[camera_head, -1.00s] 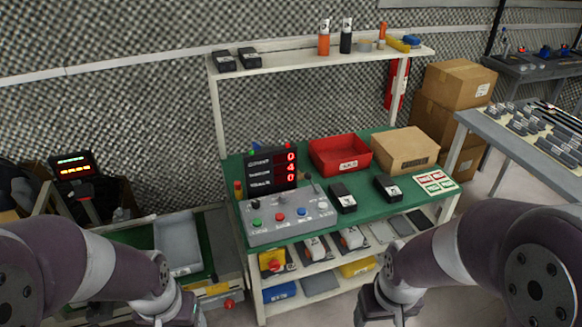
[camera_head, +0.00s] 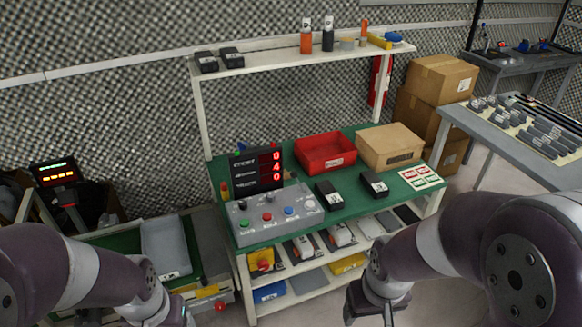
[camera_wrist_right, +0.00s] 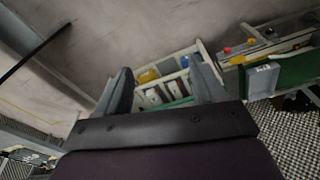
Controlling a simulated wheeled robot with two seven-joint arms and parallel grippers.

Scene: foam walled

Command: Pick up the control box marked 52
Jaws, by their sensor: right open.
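Two small black boxes lie on the green bench top, a left one (camera_head: 328,195) and a right one (camera_head: 374,185). Two more black boxes, a left one (camera_head: 206,62) and a right one (camera_head: 231,57), sit on the upper shelf. Their labels are too small to read, so I cannot tell which is marked 52. My right gripper (camera_head: 368,308) is open and empty, low in front of the bench. Its fingers also show spread in the right wrist view (camera_wrist_right: 163,88). My left gripper (camera_head: 170,316) is cut off by the bottom edge.
The bench (camera_head: 268,237) also holds a grey button panel (camera_head: 275,215), a display (camera_head: 258,170), a red bin (camera_head: 325,152) and a cardboard box (camera_head: 391,147). Lower shelves hold several parts. A grey table (camera_head: 480,133) stands right, with floor between.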

